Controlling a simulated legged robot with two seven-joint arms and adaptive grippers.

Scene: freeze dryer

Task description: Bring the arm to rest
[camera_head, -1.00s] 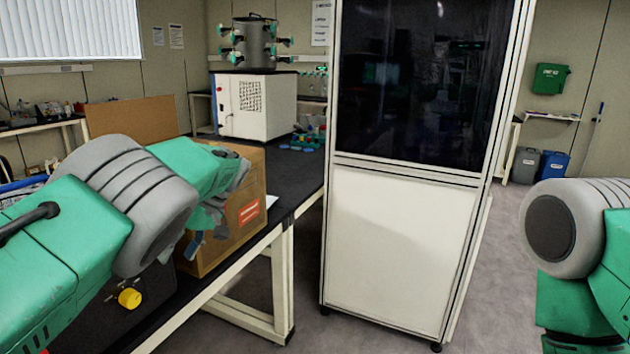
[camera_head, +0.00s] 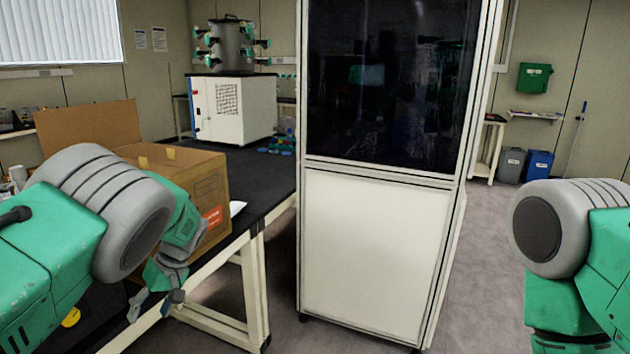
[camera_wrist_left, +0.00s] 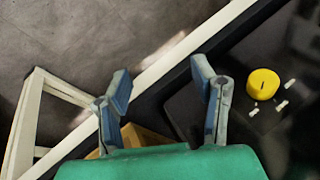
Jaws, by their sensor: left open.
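My left gripper (camera_head: 155,304) hangs low in front of the cardboard box, near the front edge of the black bench (camera_head: 268,190). Its fingers point down, spread apart and empty. In the left wrist view the two open fingers (camera_wrist_left: 163,92) show above the bench's pale edge and the floor, with nothing between them. My right arm (camera_head: 560,250) shows only in part at the right edge of the head view; its gripper is out of the picture.
An open cardboard box (camera_head: 212,190) stands on the bench beside my left forearm. A yellow knob (camera_wrist_left: 263,84) on a dark device lies close to the left gripper. A tall white cabinet (camera_head: 375,255) stands ahead. The freeze dryer (camera_head: 232,108) is at the back.

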